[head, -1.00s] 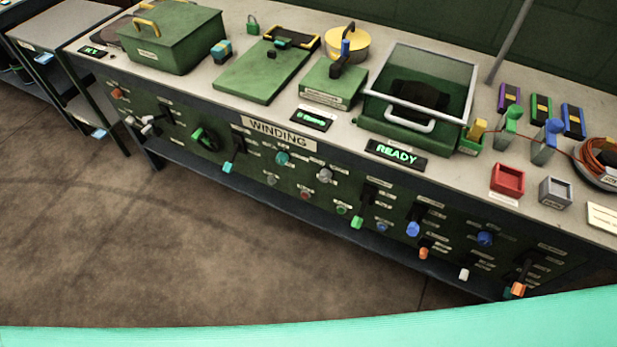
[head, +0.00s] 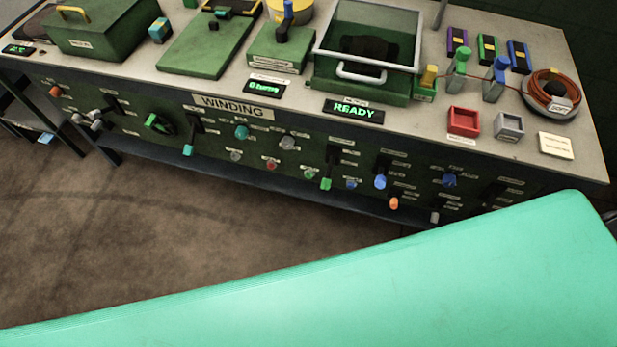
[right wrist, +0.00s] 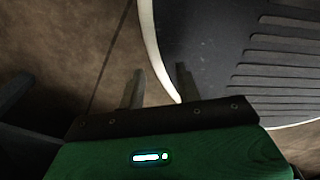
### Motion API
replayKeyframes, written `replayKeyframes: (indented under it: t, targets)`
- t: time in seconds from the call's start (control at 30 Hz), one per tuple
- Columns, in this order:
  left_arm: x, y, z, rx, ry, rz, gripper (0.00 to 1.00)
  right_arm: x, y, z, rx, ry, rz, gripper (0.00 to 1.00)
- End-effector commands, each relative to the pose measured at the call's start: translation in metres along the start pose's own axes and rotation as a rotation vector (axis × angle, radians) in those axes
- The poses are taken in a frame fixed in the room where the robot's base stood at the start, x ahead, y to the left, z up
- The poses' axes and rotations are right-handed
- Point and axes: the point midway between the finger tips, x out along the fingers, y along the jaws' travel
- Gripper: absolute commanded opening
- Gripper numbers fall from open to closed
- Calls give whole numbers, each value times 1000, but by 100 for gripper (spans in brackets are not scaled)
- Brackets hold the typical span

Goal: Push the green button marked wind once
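A dark green control panel below the sign "WINDING" (head: 234,107) carries several buttons, knobs and levers. A small green button (head: 310,173) sits low on this panel, to the right of a red one (head: 272,165). A larger teal-green knob or button (head: 241,132) is higher up. Their labels are too small to read, so I cannot tell which is marked wind. My right gripper (right wrist: 160,85) shows in the right wrist view, its two fingers apart with nothing between them. It is over the floor, away from the panel. My left gripper is not in view.
The display on the bench reads "READY" (head: 354,111). A glass-lidded green box (head: 365,92), a red tray (head: 463,121) and a cable coil (head: 551,92) stand on the bench top. Brown floor (head: 130,225) in front of the bench is clear. A dark ribbed surface (right wrist: 215,50) lies beside my right gripper.

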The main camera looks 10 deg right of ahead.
Motion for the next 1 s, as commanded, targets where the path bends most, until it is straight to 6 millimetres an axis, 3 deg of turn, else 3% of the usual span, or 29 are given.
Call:
replayKeyframes:
  t: [0.03,0.17,1.0]
  targets:
    - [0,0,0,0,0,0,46,0,1,0,-1,0,1,24]
    - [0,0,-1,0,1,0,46,0,3,0,-2,-1,3,0]
    - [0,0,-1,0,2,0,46,0,4,1,-2,-2,4,0]
